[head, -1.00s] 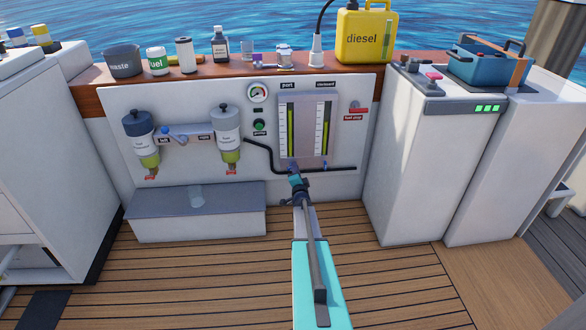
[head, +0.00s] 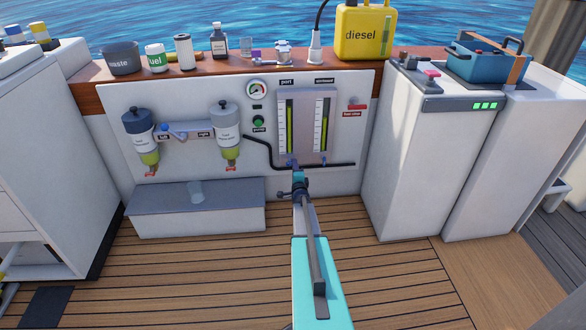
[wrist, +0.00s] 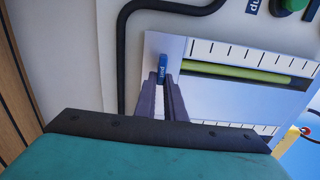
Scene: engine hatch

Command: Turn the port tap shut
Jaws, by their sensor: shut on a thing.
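The port tap is a small blue lever (wrist: 162,68) at the lower end of the port sight gauge (head: 289,127). In the head view it shows just above my gripper (head: 298,174), partly hidden by it. In the wrist view my gripper (wrist: 163,88) is shut on the lever, its dark fingertips on either side of it. The lever lies roughly along the fingers in that view. The port gauge tube shows yellow-green fluid in both views. The starboard tap (head: 323,161) is a small blue piece under the starboard gauge (head: 325,125).
A black hose (head: 262,150) bends past the left of the gauges and runs under them. Two fuel filters (head: 226,135) hang on the left of the white panel, above a grey-topped step (head: 165,197). A white cabinet (head: 405,165) stands at the right. The deck in front is clear.

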